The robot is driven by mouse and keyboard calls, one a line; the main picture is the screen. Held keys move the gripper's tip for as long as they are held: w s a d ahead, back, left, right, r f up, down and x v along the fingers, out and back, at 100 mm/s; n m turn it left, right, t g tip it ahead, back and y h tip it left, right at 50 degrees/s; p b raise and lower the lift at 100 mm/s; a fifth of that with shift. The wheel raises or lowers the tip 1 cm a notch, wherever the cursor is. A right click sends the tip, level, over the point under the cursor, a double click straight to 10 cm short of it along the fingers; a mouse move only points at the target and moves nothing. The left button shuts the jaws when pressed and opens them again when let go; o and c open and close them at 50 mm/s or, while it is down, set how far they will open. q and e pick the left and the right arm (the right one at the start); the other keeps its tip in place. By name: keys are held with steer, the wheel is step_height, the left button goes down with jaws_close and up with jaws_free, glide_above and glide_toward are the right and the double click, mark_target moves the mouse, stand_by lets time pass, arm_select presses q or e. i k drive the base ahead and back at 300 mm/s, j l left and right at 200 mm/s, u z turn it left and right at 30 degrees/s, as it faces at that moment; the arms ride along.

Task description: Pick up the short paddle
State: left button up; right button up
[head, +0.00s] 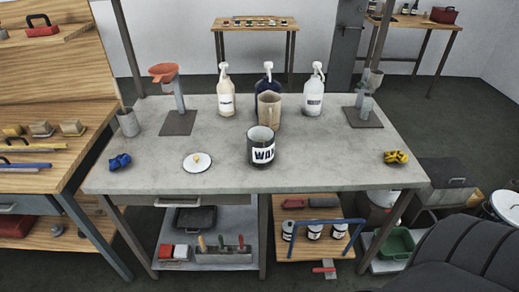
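No object shows clearly as the short paddle. A tin marked WAX (261,147) stands near the middle of the grey table (330,165). Neither of my grippers is in view.
Pump bottles (313,92) and a tan jug (269,110) stand behind the tin. A white lid (197,163), a blue bundle (120,162) and a yellow bundle (396,157) lie near the front. The table's front right is mostly clear. Posts rise at the table's back corners.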

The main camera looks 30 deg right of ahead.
mark_target(112, 80)
steer(key=z, duration=0.35)
steer(key=i+j+z, duration=0.15)
steer(key=j+z, duration=0.2)
steer(key=i+j+z, duration=0.1)
steer(key=j+z, duration=0.25)
steer(key=j, duration=0.2)
steer(key=j+z, duration=0.35)
steer(key=i+j, duration=0.05)
steer(key=j, duration=0.1)
